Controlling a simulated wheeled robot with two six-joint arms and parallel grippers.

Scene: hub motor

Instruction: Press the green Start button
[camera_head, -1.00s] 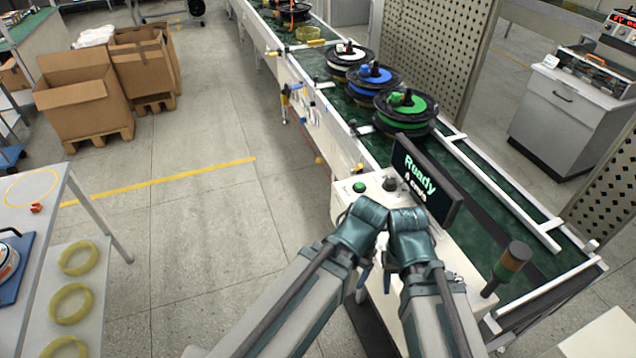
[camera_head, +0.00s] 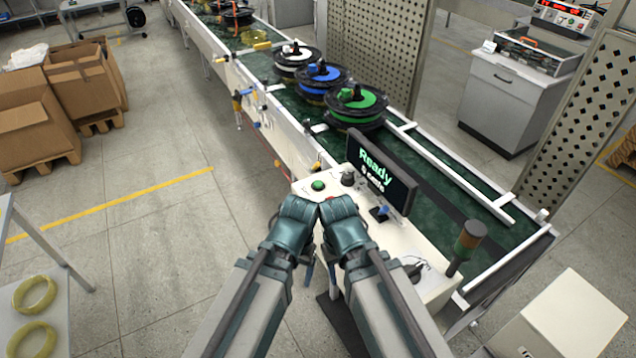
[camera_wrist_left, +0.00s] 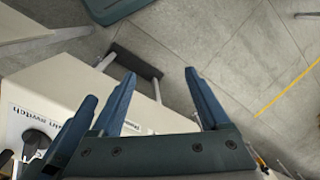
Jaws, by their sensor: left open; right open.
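The green Start button (camera_head: 318,185) sits on the far left corner of the white control panel (camera_head: 435,278), left of the tilted display (camera_head: 380,172) that reads "Ready". My right gripper (camera_head: 333,272) is mostly hidden under its teal wrist, just in front of the button and apart from it. My left gripper's wrist is close beside it on the left. In the left wrist view my left gripper (camera_wrist_left: 159,80) is open and empty, its fingers over the panel's edge and the floor. The button does not show there.
A black knob (camera_head: 347,178) stands right of the button. A signal lamp (camera_head: 467,240) rises at the panel's right end. A conveyor (camera_head: 470,215) with several spools runs behind the panel. A white box (camera_head: 570,315) stands at lower right.

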